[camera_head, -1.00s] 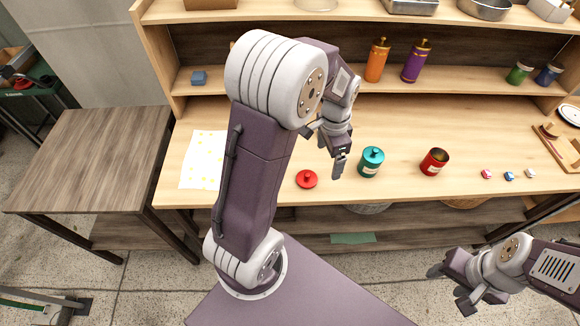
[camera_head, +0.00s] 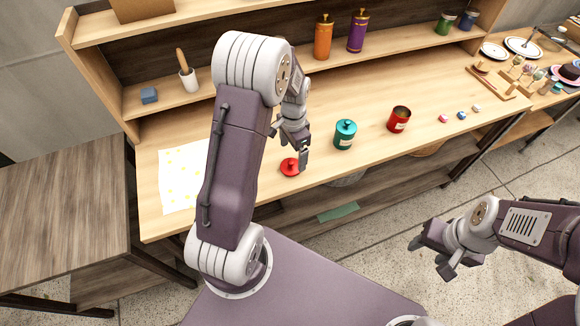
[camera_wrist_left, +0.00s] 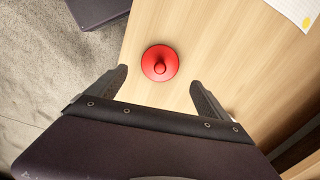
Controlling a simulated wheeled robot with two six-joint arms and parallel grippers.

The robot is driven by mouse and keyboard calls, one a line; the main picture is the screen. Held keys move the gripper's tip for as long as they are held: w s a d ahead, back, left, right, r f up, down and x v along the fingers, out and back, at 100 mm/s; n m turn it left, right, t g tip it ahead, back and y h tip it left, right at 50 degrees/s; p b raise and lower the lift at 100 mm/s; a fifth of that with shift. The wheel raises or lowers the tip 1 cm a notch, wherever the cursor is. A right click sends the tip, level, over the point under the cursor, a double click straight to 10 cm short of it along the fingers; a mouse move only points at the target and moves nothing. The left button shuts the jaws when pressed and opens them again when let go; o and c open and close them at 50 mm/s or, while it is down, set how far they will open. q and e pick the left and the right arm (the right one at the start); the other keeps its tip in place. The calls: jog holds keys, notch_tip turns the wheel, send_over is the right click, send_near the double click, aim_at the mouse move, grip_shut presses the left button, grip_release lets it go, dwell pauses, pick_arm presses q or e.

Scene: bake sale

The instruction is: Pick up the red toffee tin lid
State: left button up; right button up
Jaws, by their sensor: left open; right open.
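The red toffee tin lid (camera_head: 289,167) lies flat, knob up, on the wooden counter near its front edge. In the left wrist view the lid (camera_wrist_left: 160,63) sits ahead of my open fingers, roughly centred between them. My left gripper (camera_head: 302,153) is open and empty, just above and beside the lid in the head view; it also shows in the left wrist view (camera_wrist_left: 160,90). The open red tin (camera_head: 399,119) stands further right on the counter. My right gripper (camera_head: 434,257) is open and empty, out over the floor in front of the counter.
A teal lidded tin (camera_head: 345,134) stands between the lid and the red tin. Small blocks (camera_head: 462,115) lie further right. A white sheet with yellow marks (camera_head: 182,175) lies left. Orange (camera_head: 323,37) and purple (camera_head: 358,31) canisters stand on the shelf behind.

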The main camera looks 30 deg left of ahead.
aim_at(291, 162)
pick_arm(q)
jog(key=f, duration=0.4)
jog(key=shift+s+f, duration=0.1)
jog(key=shift+s, duration=0.2)
jog(key=shift+a+f, duration=0.1)
jog(key=shift+f, duration=0.4)
jog(key=shift+r, duration=0.15)
jog(key=c, duration=1.6)
